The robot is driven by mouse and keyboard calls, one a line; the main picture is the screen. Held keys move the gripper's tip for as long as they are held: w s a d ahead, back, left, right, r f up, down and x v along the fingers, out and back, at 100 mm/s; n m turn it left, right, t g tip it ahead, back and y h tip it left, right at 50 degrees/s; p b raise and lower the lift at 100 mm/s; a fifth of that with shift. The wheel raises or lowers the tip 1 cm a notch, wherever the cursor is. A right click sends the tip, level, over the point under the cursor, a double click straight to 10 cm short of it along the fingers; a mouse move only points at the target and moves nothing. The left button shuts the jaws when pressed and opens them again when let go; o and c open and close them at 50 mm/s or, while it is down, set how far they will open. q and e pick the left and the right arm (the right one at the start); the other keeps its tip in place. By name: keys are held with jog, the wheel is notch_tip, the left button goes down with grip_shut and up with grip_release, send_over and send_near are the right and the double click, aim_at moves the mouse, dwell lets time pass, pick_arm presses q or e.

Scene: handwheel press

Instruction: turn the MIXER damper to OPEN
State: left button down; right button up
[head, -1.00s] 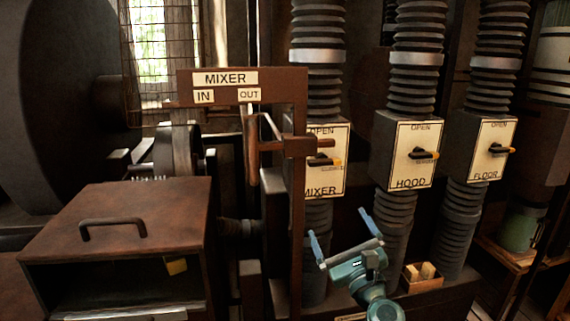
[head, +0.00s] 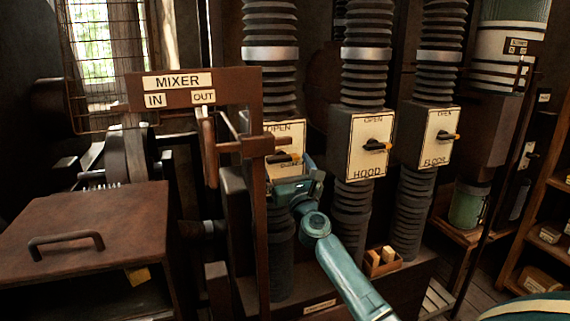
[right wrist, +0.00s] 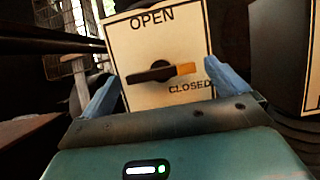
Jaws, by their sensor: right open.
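The MIXER damper plate (head: 271,131) is cream, with OPEN at its top; its lower part is hidden by my right gripper in the head view. Its black lever (head: 284,158) with an orange tip lies roughly level. In the right wrist view the lever (right wrist: 150,73) has its orange tip to the right, just above the word CLOSED. My right gripper (head: 296,175) is open in front of the plate. In the right wrist view its blue fingers (right wrist: 160,90) stand on either side of the lever, and no contact with it shows. My left gripper is not in view.
A brown frame with the MIXER IN/OUT sign (head: 190,82) and a hanging handle (head: 209,150) stands close left of the plate. The HOOD plate (head: 367,147) and FLOOR plate (head: 440,137) are to the right. A small wooden box (head: 382,263) sits below them.

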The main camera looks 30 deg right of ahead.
jog(key=shift+w+d+r, duration=0.1)
jog(key=shift+w+r, duration=0.1)
jog(key=shift+w, duration=0.25)
jog(key=c, duration=1)
